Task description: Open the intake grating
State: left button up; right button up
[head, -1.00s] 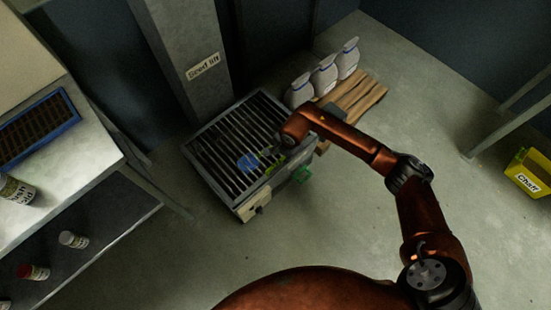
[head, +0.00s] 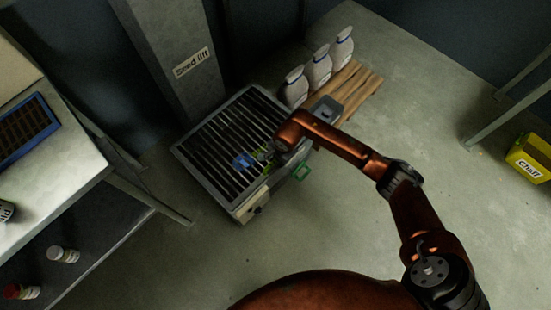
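The intake grating (head: 215,150) is a panel of dark parallel bars in a grey metal frame, lying flat on top of a low box below the "Seed lift" column (head: 172,55). It appears closed. My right gripper (head: 254,163) is over the right part of the grating, low at the bars; my wrist partly hides it. A blue patch (head: 242,160) and a yellow-green patch show at it, too small to tell whether its fingers are apart or touching the bars. A green frame-like piece (head: 302,172) shows at the box's right side. My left gripper is out of view.
White bags (head: 319,68) with blue bands stand on a wooden pallet (head: 358,88) behind the arm, beside a small grey box (head: 325,108). A workbench (head: 60,170) with bottles is at left. A yellow "Chaff" bin (head: 530,157) is at right. The front floor is clear.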

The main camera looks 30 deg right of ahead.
grip_shut()
dwell(0.3)
jog(key=shift+r, duration=0.1)
